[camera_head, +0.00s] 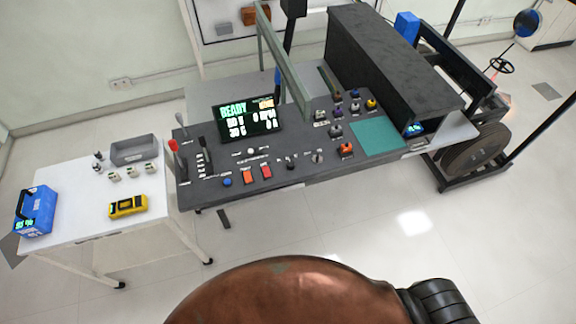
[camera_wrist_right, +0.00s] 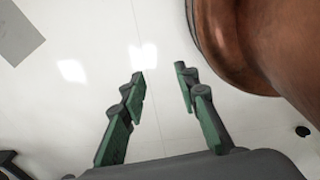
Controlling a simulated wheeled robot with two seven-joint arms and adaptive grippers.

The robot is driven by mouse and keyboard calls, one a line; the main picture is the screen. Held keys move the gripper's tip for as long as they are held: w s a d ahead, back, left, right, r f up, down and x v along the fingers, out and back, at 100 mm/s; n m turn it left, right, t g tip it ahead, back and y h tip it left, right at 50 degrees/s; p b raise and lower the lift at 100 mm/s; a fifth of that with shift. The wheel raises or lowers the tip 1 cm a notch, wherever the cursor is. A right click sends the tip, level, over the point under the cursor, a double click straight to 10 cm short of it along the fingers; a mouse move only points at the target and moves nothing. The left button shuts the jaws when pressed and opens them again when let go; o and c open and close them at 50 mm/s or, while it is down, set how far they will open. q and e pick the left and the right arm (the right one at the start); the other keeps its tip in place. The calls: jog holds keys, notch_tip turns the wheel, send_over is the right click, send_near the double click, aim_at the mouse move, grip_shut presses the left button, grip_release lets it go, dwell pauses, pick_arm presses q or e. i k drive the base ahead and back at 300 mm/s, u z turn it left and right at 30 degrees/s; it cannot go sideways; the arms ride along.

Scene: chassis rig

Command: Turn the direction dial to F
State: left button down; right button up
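The dark control panel (camera_head: 215,188) stands ahead of me in the head view. Small knobs sit along its front edge, among them a grey knob (camera_head: 317,157) and a dark knob (camera_head: 290,162). The labels are too small to read, so I cannot tell which one is the direction dial or where it points. My right gripper (camera_wrist_right: 160,75) is open and empty over bare floor, with its two green-padded fingers apart. It does not show in the head view, and my left gripper is not in view.
A screen (camera_head: 250,117) reading READY stands on the panel, with a red-handled lever (camera_head: 174,147) to its left. A white table (camera_head: 75,217) with a blue case (camera_head: 36,212) and yellow meter (camera_head: 128,207) is at left. A dark housing (camera_head: 385,65) is at right. Floor before the panel is clear.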

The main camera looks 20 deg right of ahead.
aim_at(290, 164)
jog(key=z, duration=0.05)
jog(key=k, duration=0.4)
jog(key=u, duration=0.5)
jog(key=i, duration=1.25)
jog(key=z, duration=0.6)
